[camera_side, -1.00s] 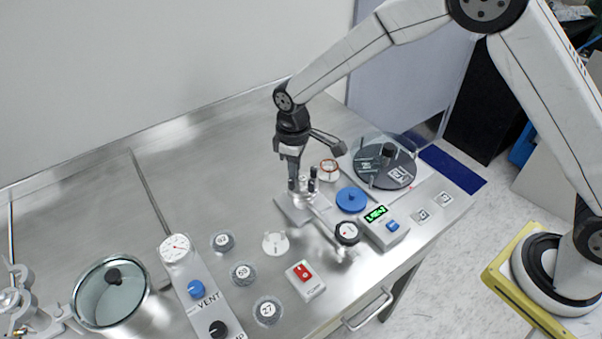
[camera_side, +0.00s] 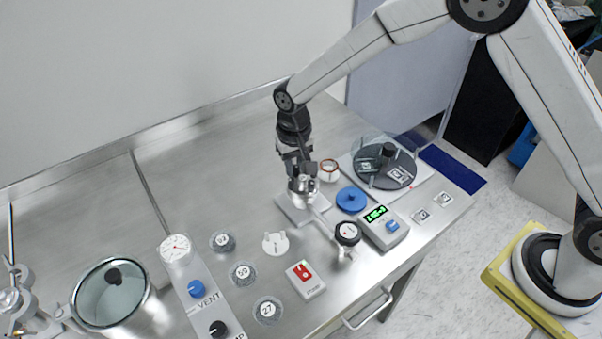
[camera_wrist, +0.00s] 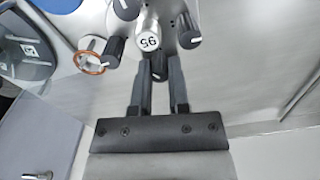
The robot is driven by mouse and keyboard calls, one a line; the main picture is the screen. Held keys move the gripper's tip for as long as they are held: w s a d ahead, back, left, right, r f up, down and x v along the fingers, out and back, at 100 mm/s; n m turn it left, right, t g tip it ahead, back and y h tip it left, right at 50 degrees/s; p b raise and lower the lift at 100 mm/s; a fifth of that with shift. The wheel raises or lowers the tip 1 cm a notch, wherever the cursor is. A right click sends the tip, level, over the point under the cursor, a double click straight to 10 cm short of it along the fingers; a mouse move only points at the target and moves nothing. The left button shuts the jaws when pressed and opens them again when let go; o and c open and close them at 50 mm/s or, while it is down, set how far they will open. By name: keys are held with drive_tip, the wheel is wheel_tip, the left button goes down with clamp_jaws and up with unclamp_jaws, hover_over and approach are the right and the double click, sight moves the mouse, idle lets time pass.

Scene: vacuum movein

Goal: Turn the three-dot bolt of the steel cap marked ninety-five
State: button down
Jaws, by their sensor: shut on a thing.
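The steel cap marked 95 (camera_wrist: 149,40) shows at the top middle of the wrist view, with black-knobbed bolts around it. My gripper (camera_wrist: 159,72) is shut on the black bolt knob (camera_wrist: 159,64) nearest to me, one finger on each side. Other black knobs stand to the left (camera_wrist: 113,50), to the right (camera_wrist: 188,38) and at the top edge (camera_wrist: 126,8). I cannot make out dots on any bolt. In the side view my gripper (camera_side: 302,178) is down over the metal fixture (camera_side: 289,208) and hides much of the cap and bolts.
A dial gauge (camera_side: 347,233) stands at the front of the fixture. A copper ring (camera_side: 329,169), a blue disc (camera_side: 351,200) and a meter with a green display (camera_side: 383,227) are close on the right. Bare steel bench (camera_side: 220,180) lies to the left.

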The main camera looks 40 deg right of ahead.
sight(295, 165)
drive_tip(key=m, duration=0.6)
idle(0.4)
drive_tip(key=c, duration=0.9)
unclamp_jaws()
drive_tip(key=shift+r, duration=0.1)
drive_tip(key=shift+r, duration=3.85)
